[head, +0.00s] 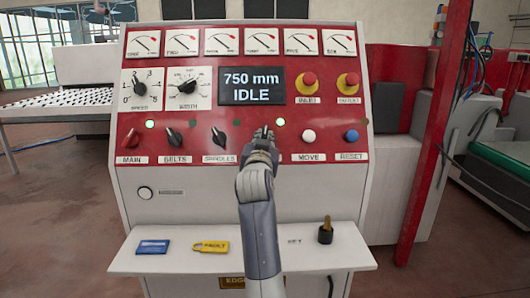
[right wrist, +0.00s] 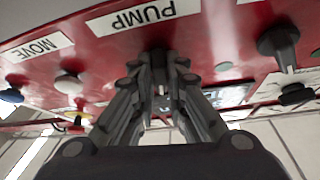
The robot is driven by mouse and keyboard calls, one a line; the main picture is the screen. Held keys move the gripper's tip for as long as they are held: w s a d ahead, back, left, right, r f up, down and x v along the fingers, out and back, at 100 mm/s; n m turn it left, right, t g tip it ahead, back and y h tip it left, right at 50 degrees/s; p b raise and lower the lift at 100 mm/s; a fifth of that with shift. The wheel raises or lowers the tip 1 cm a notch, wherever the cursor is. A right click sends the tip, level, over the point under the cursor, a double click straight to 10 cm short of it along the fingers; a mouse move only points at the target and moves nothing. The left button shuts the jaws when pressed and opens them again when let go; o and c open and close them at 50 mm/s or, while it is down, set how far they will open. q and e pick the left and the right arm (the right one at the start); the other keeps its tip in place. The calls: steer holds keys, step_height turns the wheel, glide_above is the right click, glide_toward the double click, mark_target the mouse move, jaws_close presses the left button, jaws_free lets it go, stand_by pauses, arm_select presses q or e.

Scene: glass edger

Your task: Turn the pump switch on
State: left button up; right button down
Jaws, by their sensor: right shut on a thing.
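The pump switch (head: 265,131) is a dark rotary knob in the row of controls on the red panel, mostly hidden by my right gripper (head: 262,143) in the head view. In the right wrist view, which is upside down, the PUMP label (right wrist: 130,16) shows beside the fingers. There the right gripper (right wrist: 158,66) has its fingertips closed around the dark knob (right wrist: 158,56) at the panel face. The knob's exact angle is hard to tell. My left gripper is not in view.
Left of the gripper is the black spindles switch (head: 219,136); right is the white move button (head: 309,136), then the blue reset button (head: 351,136). The display (head: 251,86) reads 750 mm IDLE.

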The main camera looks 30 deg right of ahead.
steer(key=m+b, duration=0.1)
steer(key=m+g+h, duration=0.1)
steer(key=m+b, duration=0.1)
steer(key=shift+w+a+r+m+g+h+b, duration=0.15)
steer(key=shift+a+r+m+g+h+b, duration=0.05)
steer(key=shift+r+m+g+h+b, duration=0.25)
steer(key=shift+m+g+h+b, duration=0.2)
steer(key=shift+m, duration=0.45)
steer(key=shift+r, duration=0.1)
steer(key=c, duration=1.6)
jaws_free()
steer(key=shift+w+d+f, duration=0.15)
steer(key=shift+d+f, duration=0.05)
steer(key=shift+f, duration=0.1)
step_height(320, 180, up, 10)
